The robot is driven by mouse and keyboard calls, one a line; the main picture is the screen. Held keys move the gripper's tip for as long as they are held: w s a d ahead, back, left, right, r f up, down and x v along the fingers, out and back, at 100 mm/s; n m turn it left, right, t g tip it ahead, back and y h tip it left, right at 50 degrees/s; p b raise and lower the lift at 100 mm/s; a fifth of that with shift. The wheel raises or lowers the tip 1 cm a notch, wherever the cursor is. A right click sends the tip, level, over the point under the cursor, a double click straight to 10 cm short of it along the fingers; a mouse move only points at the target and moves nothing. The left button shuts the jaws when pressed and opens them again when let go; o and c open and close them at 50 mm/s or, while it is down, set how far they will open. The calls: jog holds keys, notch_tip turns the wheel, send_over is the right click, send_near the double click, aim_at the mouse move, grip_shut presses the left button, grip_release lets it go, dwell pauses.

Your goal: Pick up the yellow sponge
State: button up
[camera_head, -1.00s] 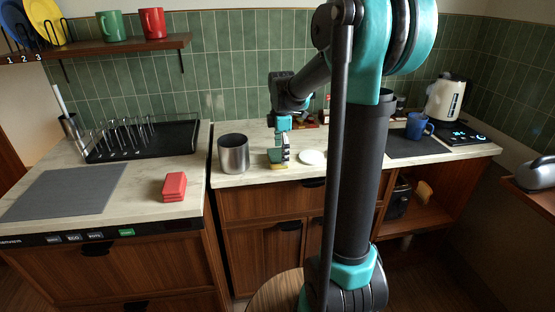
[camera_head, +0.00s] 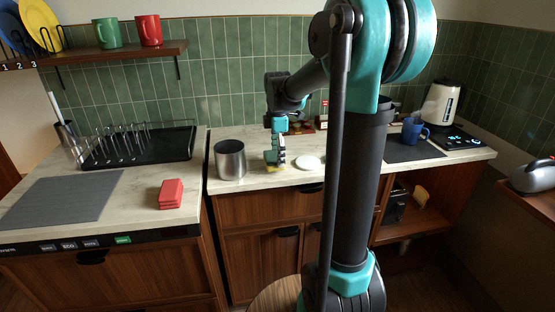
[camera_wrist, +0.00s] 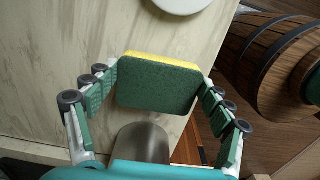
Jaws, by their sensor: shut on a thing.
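The yellow sponge (camera_wrist: 160,57) has a dark green scouring face, which is turned toward the wrist camera. In the head view the sponge (camera_head: 275,168) is a small yellow patch at counter height, mostly hidden by my gripper (camera_head: 275,156). In the wrist view my gripper (camera_wrist: 158,86) has one finger against each short side of the sponge and is shut on it. I cannot tell whether the sponge still touches the counter.
A metal canister (camera_head: 230,160) stands just left of my gripper, and a white round dish (camera_head: 309,163) lies just right. Red blocks or sponges (camera_head: 171,194) sit on the left counter (camera_head: 135,190). A blue mug (camera_head: 414,131) and white kettle (camera_head: 441,103) stand farther right.

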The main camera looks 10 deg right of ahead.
notch_tip(320, 180, up, 18)
jog(key=shift+r, duration=0.15)
